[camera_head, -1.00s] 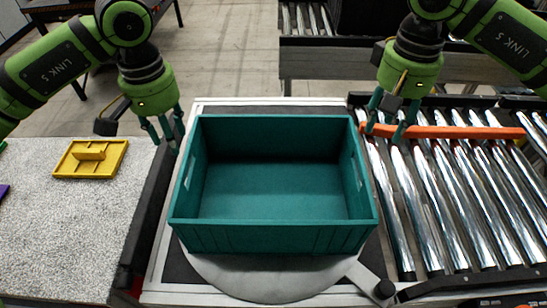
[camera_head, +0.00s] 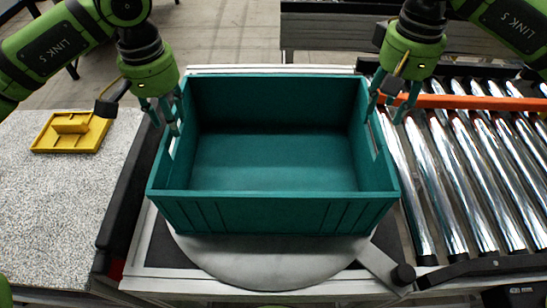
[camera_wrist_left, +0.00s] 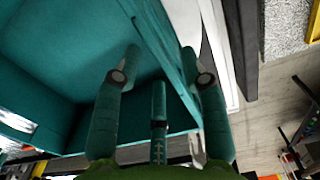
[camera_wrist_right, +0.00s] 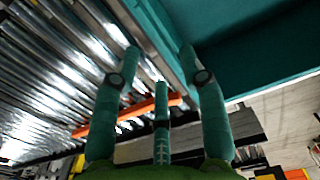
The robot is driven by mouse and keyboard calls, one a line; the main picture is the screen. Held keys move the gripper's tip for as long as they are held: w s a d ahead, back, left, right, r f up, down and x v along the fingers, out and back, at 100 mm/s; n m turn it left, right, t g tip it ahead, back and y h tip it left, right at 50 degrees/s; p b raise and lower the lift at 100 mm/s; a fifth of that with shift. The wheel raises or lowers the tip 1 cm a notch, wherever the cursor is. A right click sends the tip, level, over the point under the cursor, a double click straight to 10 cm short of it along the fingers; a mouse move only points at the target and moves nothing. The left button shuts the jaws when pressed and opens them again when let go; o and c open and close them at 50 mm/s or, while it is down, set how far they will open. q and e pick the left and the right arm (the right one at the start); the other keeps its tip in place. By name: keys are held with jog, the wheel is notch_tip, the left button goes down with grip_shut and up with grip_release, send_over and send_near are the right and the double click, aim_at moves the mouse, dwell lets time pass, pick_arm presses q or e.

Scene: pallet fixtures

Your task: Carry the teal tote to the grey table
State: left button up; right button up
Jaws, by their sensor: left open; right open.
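The teal tote (camera_head: 270,210) is empty and upright, and appears to rest on a round grey plate (camera_head: 265,268) in the middle of the head view. My left gripper (camera_head: 162,120) is open at its left side wall. In the left wrist view that wall passes between the fingers (camera_wrist_left: 162,68). My right gripper (camera_head: 390,108) is open at the right side wall. In the right wrist view the wall (camera_wrist_right: 163,45) runs between its fingers (camera_wrist_right: 162,62). A speckled light grey tabletop (camera_head: 60,215) lies at the left; I cannot tell if it is the grey table.
A yellow piece (camera_head: 72,132) lies on the speckled tabletop. A roller conveyor (camera_head: 490,180) with an orange bar (camera_head: 470,102) stands close at the right. A dark rail (camera_head: 128,205) separates the tabletop from the plate's stand. Bare floor (camera_head: 230,35) shows behind the tote.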

aim_at(179, 141)
pick_arm(q)
notch_tip(179, 141, down, 7)
jog(key=shift+r, duration=0.1)
pick_arm(e)
notch_tip(179, 141, down, 7)
jog(key=shift+r, duration=0.1)
pick_arm(q)
grip_shut()
pick_arm(e)
grip_shut()
pick_arm(q)
jog(key=shift+r, duration=0.1)
pick_arm(e)
jog(key=shift+r, duration=0.1)
